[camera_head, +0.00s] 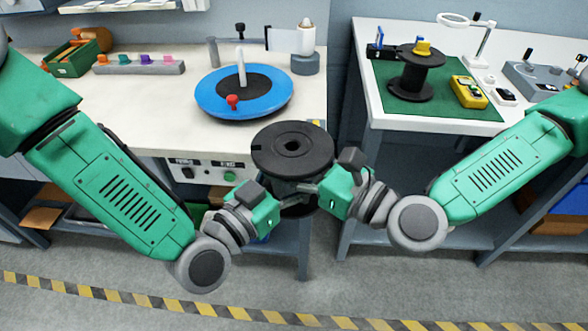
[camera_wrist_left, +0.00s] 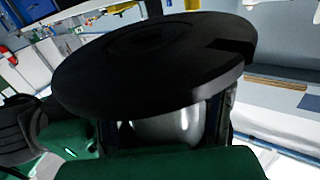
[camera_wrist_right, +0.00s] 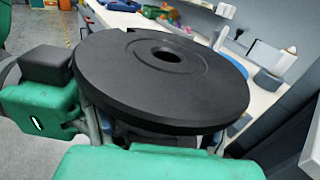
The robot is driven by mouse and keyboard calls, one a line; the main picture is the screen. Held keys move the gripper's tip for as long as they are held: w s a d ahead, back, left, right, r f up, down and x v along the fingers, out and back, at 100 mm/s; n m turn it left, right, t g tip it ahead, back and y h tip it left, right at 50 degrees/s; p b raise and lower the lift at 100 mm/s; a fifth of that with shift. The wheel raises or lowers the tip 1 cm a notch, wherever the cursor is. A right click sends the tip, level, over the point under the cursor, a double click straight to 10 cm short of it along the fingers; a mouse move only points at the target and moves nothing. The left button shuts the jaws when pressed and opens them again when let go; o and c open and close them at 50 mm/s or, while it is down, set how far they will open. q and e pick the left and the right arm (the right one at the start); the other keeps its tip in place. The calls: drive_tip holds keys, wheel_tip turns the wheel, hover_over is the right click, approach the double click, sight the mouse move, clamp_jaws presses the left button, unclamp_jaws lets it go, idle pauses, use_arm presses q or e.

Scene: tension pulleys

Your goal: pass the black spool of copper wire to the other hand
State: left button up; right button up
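A black spool (camera_head: 292,150) hangs in the air in front of the benches, upright, between my two grippers. Its wide top flange fills much of the left wrist view (camera_wrist_left: 150,65) and the right wrist view (camera_wrist_right: 160,80). My left gripper (camera_head: 290,200) reaches its core from the left, below the top flange. In the left wrist view its dark fingers flank a shiny grey core. My right gripper (camera_head: 318,188) reaches under the same flange from the right. The flange hides its fingertips, so their contact is unclear. No copper colour shows on the core.
The left bench (camera_head: 140,110) holds a blue turntable (camera_head: 275,101) and a row of coloured pegs. The right bench (camera_head: 365,70) holds another black spool (camera_head: 410,90) on a green mat and a yellow meter (camera_head: 468,92). A gap separates the benches. The floor in front is clear.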

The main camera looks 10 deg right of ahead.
drive_tip(key=shift+o, duration=0.3)
drive_tip(key=shift+d, duration=0.2)
drive_tip(key=shift+d, duration=0.15)
drive_tip(key=shift+s+d+f+n+g, duration=0.15)
drive_tip(key=shift+d+g, duration=0.15)
drive_tip(key=shift+g, duration=0.15)
drive_tip(key=shift+s+d+f+n+g, duration=0.15)
drive_tip(key=shift+d+g, duration=0.1)
drive_tip(key=shift+g, duration=0.2)
drive_tip(key=s+d+f+n+g+h, duration=0.2)
drive_tip(key=s+d+f+n+g, duration=0.1)
drive_tip(key=s+f+n+g, duration=0.45)
drive_tip(key=s+d+f+n+g+h, duration=0.2)
drive_tip(key=s+f+n+g, duration=0.25)
drive_tip(key=s+f, duration=0.5)
drive_tip(key=s+d+f+n+h, duration=0.2)
drive_tip(key=d+f+n+h, duration=0.1)
drive_tip(key=d+f+n, duration=0.2)
drive_tip(key=s+d+f+n+h, duration=0.2)
drive_tip(key=d+f+n+h, duration=0.2)
drive_tip(key=d+n, duration=0.5)
drive_tip(key=shift+s+f+n+t+h, duration=0.3)
drive_tip(key=shift+f+n, duration=0.55)
drive_tip(key=shift+n, duration=0.05)
